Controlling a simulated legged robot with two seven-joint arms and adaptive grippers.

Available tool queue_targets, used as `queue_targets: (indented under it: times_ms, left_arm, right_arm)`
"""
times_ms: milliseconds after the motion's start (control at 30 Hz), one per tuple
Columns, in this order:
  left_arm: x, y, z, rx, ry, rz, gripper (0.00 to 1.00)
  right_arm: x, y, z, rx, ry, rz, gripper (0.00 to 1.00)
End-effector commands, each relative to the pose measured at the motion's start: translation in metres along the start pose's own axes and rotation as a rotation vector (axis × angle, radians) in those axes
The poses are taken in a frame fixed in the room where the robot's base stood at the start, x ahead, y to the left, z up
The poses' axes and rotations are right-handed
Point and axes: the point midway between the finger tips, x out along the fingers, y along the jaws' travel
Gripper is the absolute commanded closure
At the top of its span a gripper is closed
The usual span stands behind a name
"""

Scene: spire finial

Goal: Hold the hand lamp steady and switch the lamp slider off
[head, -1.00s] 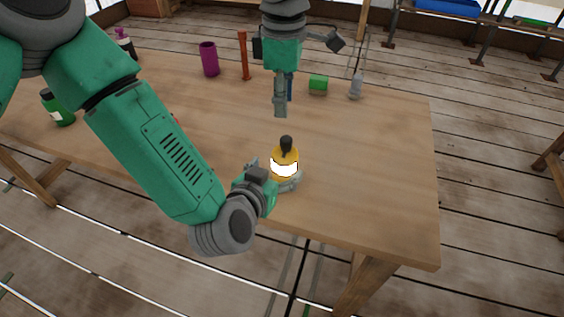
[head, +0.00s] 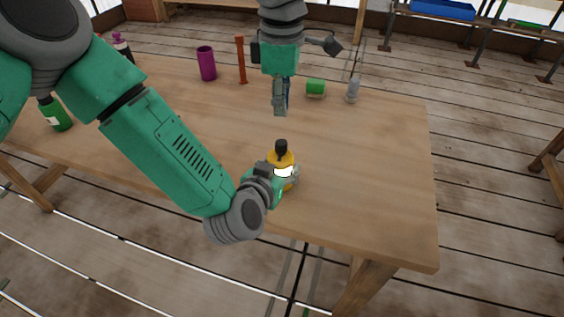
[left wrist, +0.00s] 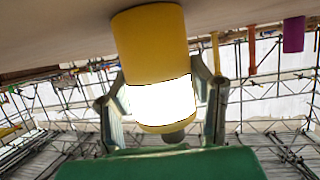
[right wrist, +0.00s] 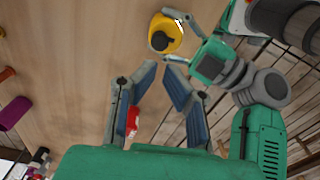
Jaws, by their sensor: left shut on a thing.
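The hand lamp (head: 283,160) is yellow with a glowing white band and a dark knob on top. It stands upright near the table's front edge. My left gripper (head: 288,182) is around the lamp from the left and shut on it. In the left wrist view the lamp (left wrist: 150,35) appears upside down between the two fingers. My right gripper (head: 280,112) points down behind the lamp, apart from it. I cannot make out the slider clearly.
The wooden table (head: 370,170) is clear to the right of the lamp. At its back stand a purple cup (head: 206,63), an orange post (head: 241,60), a green object (head: 315,87) and a grey bottle (head: 353,88). A green bottle (head: 56,115) stands far left. A red object (right wrist: 132,121) shows in the right wrist view.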

Motion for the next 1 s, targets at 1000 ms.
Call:
queue_targets:
  times_ms: [1000]
  left_arm:
    - [-0.001,-0.001,0.0,-0.001,0.001,0.001,0.86]
  right_arm:
    - [0.094,0.029,0.142,1.149,1.184,-1.163,1.0]
